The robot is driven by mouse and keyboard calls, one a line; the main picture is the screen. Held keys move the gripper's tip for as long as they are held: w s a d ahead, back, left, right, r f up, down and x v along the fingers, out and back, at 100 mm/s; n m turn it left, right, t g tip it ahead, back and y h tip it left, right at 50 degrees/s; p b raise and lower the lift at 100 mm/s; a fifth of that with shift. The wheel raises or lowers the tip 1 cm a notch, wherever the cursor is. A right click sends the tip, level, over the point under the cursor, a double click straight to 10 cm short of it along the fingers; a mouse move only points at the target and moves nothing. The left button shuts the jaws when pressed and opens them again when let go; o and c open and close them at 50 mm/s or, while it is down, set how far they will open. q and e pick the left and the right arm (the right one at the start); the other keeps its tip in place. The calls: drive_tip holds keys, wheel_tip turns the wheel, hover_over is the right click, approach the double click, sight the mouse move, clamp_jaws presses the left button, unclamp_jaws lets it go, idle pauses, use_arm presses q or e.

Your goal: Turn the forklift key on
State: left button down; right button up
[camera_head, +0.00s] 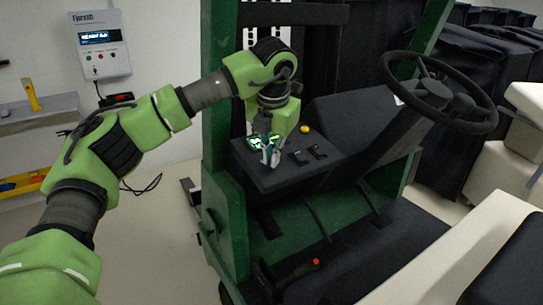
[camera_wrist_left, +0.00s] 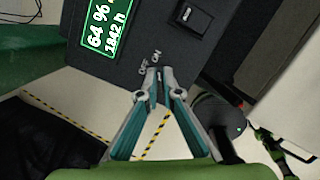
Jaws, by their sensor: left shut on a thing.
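The forklift's dark control panel (camera_head: 259,175) has a lit green display (camera_head: 262,142) and switches. In the left wrist view the display (camera_wrist_left: 98,27) reads 64 % and 1842 h. My left gripper (camera_head: 271,157) reaches down onto the panel just beside the display. In the left wrist view its fingertips (camera_wrist_left: 159,74) are closed together on the forklift key, between small OFF and ON marks (camera_wrist_left: 156,58). The key is mostly hidden by the fingertips, so its exact angle cannot be told. My right gripper is not in view.
A steering wheel (camera_head: 438,92) stands right of the panel. A yellow button (camera_head: 304,129) and two black switches (camera_head: 308,154) are near the gripper. The green mast post (camera_head: 219,110) rises close to my left forearm. A red-topped lever (camera_head: 315,262) is low down.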

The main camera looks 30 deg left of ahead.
use_arm(q)
drive_tip(key=c, duration=2.2)
unclamp_jaws()
drive_tip(key=shift+c, duration=0.2)
drive_tip(key=shift+r, duration=0.1)
drive_tip(key=v, duration=1.2)
drive_tip(key=shift+s, duration=0.1)
